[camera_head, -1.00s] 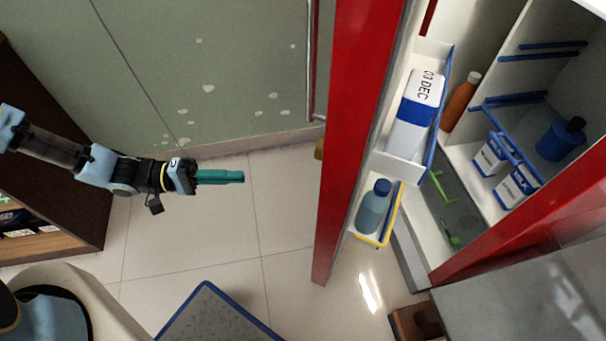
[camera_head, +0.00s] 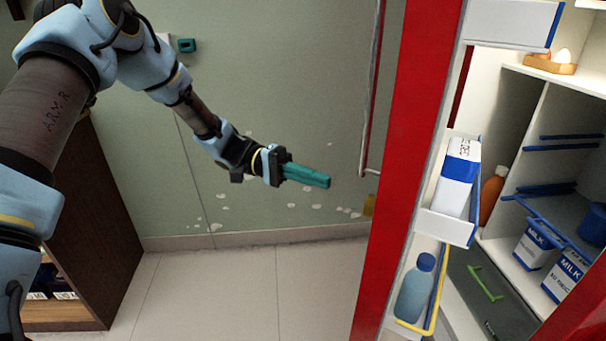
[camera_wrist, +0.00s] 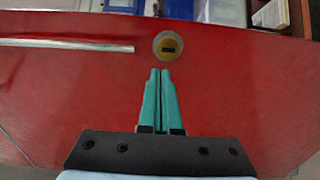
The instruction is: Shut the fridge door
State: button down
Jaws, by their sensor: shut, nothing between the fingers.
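The red fridge door (camera_head: 407,150) stands open in the head view, seen nearly edge-on, with its shelves facing right into the fridge. A metal bar handle (camera_head: 371,110) runs along its left side. My gripper (camera_head: 328,181), with teal fingers, is shut and empty to the left of the door, apart from it. In the wrist view my gripper (camera_wrist: 160,75) points at a red surface (camera_wrist: 220,75) with a round yellowish lock (camera_wrist: 168,45) just beyond the fingertips and a metal bar (camera_wrist: 70,45) at the left. I cannot tell whether the fingertips touch it.
Door shelves hold a carton (camera_head: 457,177) and a blue bottle (camera_head: 415,288). Inside the fridge are milk cartons (camera_head: 533,245), an orange bottle (camera_head: 492,194) and a drawer with a green handle (camera_head: 485,284). A brown cabinet (camera_head: 90,210) stands left. The tiled floor (camera_head: 230,295) between is clear.

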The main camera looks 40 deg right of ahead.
aim_at(369, 196)
jog(key=p+x, duration=0.1)
jog(key=x, duration=0.6)
jog(key=shift+s+f, duration=0.1)
jog(key=shift+s, duration=0.15)
jog(key=shift+s, duration=0.1)
